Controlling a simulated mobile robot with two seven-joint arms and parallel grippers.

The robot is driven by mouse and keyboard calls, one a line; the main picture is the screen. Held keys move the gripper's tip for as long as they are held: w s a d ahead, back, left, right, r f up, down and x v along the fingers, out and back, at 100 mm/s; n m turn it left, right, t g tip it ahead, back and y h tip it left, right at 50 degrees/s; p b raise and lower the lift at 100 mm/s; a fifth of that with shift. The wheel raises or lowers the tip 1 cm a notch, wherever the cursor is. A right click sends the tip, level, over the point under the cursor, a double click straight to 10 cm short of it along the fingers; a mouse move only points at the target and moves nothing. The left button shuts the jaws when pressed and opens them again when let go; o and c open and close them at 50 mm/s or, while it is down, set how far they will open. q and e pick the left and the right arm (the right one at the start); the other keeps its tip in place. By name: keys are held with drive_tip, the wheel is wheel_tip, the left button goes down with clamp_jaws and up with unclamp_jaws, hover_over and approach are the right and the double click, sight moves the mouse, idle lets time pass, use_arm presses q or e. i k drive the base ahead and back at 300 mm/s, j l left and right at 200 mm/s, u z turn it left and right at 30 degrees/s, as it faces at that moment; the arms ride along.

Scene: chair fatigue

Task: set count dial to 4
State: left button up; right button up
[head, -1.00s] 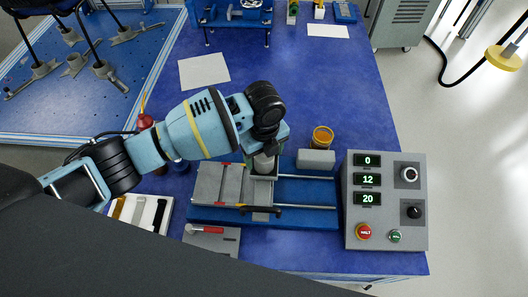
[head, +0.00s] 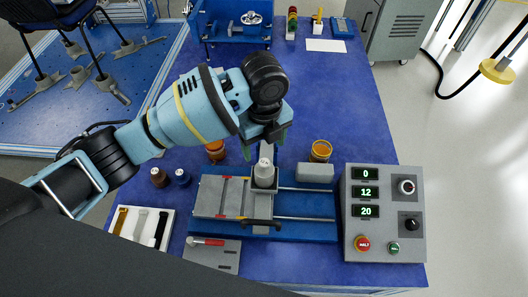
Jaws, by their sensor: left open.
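The grey control box (head: 384,240) stands at the right end of the blue table. It has three green displays reading 0, 12 and 20 from top to bottom. An upper dial (head: 406,187) with a pale ring and a lower black dial (head: 411,224) sit to their right. I cannot read which one is the count dial. A red button (head: 362,243) and a green button (head: 393,248) are below. My left gripper (head: 266,148) is open, over the blue-based slide fixture, well left of the box. Its fingertips are partly hidden. My right gripper is out of view.
The slide fixture (head: 212,226) holds a pale cylinder (head: 264,171) upright. A white tray (head: 125,241) lies at left. The table behind the box is clear.

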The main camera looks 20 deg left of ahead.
sight(407, 187)
drive_tip(key=z, duration=0.8)
